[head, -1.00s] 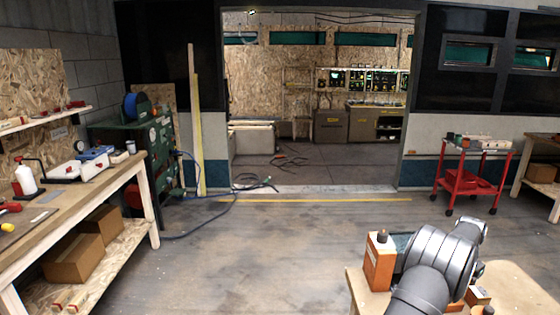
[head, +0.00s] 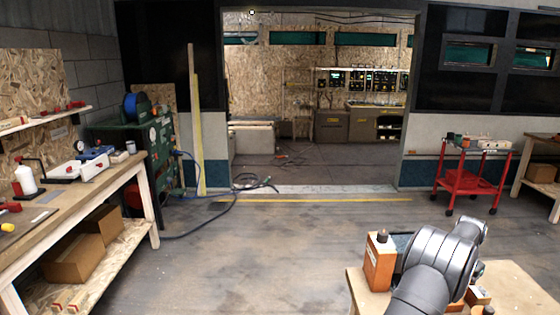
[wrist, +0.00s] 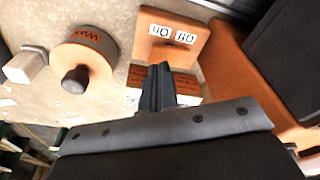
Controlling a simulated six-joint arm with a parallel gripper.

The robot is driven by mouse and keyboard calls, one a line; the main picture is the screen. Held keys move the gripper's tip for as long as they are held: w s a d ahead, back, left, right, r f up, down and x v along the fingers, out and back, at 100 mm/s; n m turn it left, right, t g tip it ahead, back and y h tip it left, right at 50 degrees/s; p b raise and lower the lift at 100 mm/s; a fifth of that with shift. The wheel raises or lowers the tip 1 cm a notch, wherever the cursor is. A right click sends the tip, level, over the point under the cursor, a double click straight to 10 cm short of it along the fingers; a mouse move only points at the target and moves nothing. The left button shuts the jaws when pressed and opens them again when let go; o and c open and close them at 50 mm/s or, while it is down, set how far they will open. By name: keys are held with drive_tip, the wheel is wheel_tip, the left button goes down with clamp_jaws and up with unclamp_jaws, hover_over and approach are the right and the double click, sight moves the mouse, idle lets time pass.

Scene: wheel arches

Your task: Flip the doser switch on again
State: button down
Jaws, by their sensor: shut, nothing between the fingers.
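In the wrist view, my gripper (wrist: 160,72) is shut and empty. Its fingertips lie at the lower edge of an orange-brown plate (wrist: 195,26) with two small white labels that seem to read ON or NO, seen turned around. Whether the fingertips touch the plate cannot be told. Just behind the fingers is a reddish-brown block (wrist: 186,82) with dark lettering.
A round wooden piece with a dark knob (wrist: 75,79) stands left of my fingers, with a pale block (wrist: 25,66) beyond it. A large orange body (wrist: 232,65) is close on the right. In the head view, an orange box (head: 379,266) stands beside my arm.

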drive_tip(key=shift+f, duration=0.95)
idle(0.4)
drive_tip(key=shift+r, duration=3.55)
drive_tip(key=shift+f, duration=0.1)
wheel_tip(320, 180, down, 7)
drive_tip(key=shift+r, duration=0.1)
